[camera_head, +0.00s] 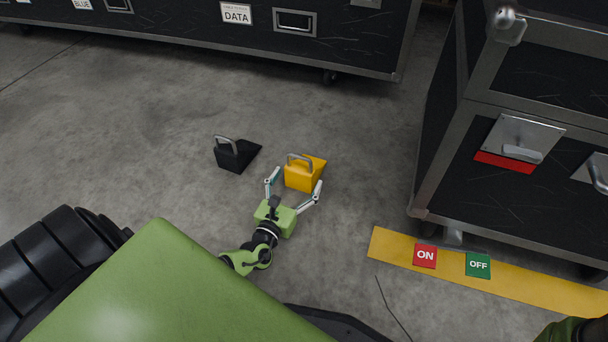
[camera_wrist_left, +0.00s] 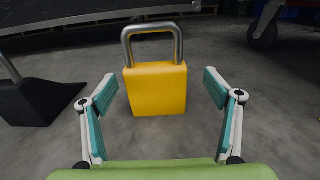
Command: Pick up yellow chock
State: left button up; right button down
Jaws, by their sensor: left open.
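The yellow chock (camera_head: 300,177) is a wedge with a grey metal handle, standing on the concrete floor in the middle of the head view. It also shows centred in the left wrist view (camera_wrist_left: 157,92), its handle arching above it. My left gripper (camera_head: 294,185) is open, with one finger on each side of the chock's near end. In the left wrist view the two fingers (camera_wrist_left: 160,88) are spread wide with clear gaps to the chock. My right gripper is not in view.
A black chock (camera_head: 233,156) with a handle stands left of the yellow one. A black case (camera_head: 330,45) stands behind, and another black case (camera_head: 445,165) stands at right. A yellow floor strip (camera_head: 400,250) bears ON and OFF labels. The floor around the chocks is clear.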

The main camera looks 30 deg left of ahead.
aim_at(303, 164)
pick_arm(q)
jog(key=w+b, duration=0.1)
jog(key=w+a+b, duration=0.1)
jog(key=w, duration=0.1)
jog(key=w+b, duration=0.1)
jog(key=shift+w+a+f, duration=0.2)
jog(key=shift+a+f, duration=0.05)
jog(key=shift+a, duration=0.05)
jog(key=shift+w+r+b, duration=0.1)
jog(key=shift+w+b, duration=0.2)
jog(key=shift+w, duration=0.1)
jog(key=c, duration=1.9)
jog(key=shift+a+r, duration=0.1)
jog(key=shift+r, duration=0.1)
jog(key=shift+c, duration=0.7)
jog(key=shift+r, duration=0.15)
